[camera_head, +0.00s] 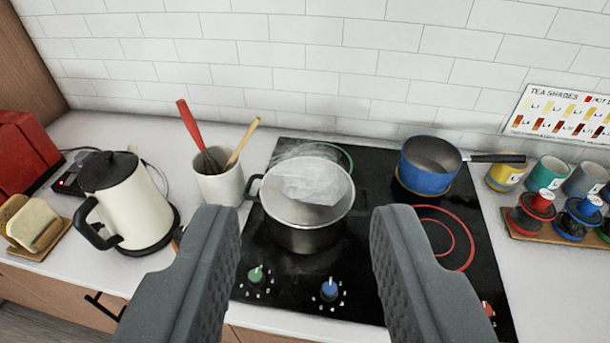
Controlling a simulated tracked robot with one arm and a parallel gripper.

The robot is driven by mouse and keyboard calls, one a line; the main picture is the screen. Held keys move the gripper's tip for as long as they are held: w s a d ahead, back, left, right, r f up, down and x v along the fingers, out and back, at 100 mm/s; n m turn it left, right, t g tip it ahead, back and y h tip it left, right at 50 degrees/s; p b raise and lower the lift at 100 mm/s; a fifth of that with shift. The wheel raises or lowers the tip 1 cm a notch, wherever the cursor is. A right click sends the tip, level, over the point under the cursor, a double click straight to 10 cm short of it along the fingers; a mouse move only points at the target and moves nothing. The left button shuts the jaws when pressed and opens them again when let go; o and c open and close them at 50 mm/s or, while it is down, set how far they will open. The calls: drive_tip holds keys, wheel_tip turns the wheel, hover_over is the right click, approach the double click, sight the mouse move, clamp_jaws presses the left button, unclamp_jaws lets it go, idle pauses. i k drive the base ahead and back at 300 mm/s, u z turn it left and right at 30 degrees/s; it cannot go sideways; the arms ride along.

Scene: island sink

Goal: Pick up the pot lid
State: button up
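A dark steel pot (305,236) with a side handle stands on the black cooktop, left of its middle. Its rim is round and pale, and a whitish translucent patch (312,182) shows over its top. I cannot tell whether this is a glass pot lid, steam or the pot's contents; no lid knob is clear. My gripper (305,215) is open and empty. Its two grey fingers stand wide apart in the foreground, left and right of the pot in the picture, with their tips nearer to me than the pot. Nothing touches them.
A blue saucepan (427,178) stands at the cooktop's (375,270) back right, its handle pointing right. A cream kettle (130,205) and a utensil crock (218,183) stand left. The tiled wall (330,70) is behind.

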sight(294, 212)
drive_tip(key=z, duration=2.15)
drive_tip(key=k, duration=0.95)
drive_tip(key=u, duration=1.3)
drive_tip(key=i, duration=1)
drive_tip(key=z, duration=0.05)
